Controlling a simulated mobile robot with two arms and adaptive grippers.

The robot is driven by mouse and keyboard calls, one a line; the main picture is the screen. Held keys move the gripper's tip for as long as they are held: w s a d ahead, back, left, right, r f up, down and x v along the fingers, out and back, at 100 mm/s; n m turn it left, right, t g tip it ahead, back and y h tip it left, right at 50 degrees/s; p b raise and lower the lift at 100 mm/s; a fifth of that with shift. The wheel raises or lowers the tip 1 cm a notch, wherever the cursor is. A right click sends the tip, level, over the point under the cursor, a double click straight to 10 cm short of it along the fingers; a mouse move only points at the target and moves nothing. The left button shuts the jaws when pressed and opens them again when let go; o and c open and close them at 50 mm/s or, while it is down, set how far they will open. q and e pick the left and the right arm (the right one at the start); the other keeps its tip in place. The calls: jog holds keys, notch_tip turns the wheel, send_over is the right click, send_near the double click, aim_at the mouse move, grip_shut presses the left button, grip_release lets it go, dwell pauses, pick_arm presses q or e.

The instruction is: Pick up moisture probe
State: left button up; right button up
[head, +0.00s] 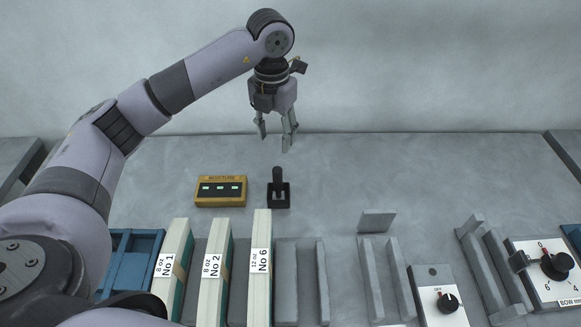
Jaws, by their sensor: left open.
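The moisture probe (277,179) is a small black handle standing upright in a dark square holder (286,195) on the grey table. A yellow box labelled MOISTURE (221,190), with small lit green displays, sits just left of it. My left gripper (275,140) hangs above and behind the probe, fingers pointing down and apart, with nothing between them. It does not touch the probe. My right gripper is not in view.
Several upright paper stacks, labelled No 1 (173,262), No 2 (214,265) and No 6 (260,262), stand in front of the probe. Grey dividers (372,280) and dial boxes (438,302) lie to the right. The table right of the probe is clear.

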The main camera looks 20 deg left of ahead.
aim_at(277, 167)
pick_arm(q)
jog(key=shift+f+p, duration=0.35)
jog(key=shift+f, duration=0.55)
jog(key=f, duration=0.2)
jog(key=f+p, duration=0.1)
jog(key=shift+s+f, duration=0.25)
notch_tip(277, 167, down, 6)
jog(key=shift+w+p, duration=0.15)
jog(key=shift+p, duration=0.55)
jog(key=shift+f, duration=0.25)
jog(key=f+p, duration=0.1)
jog(key=f, duration=0.1)
jog(key=f+p, duration=0.1)
jog(key=f, duration=0.1)
jog(key=shift+s+d+f, duration=0.2)
jog(key=shift+f, duration=0.5)
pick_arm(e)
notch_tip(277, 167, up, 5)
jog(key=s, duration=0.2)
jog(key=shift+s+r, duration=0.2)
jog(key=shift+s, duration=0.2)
pick_arm(q)
jog(key=shift+c, duration=0.4)
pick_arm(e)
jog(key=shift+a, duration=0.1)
pick_arm(q)
grip_shut()
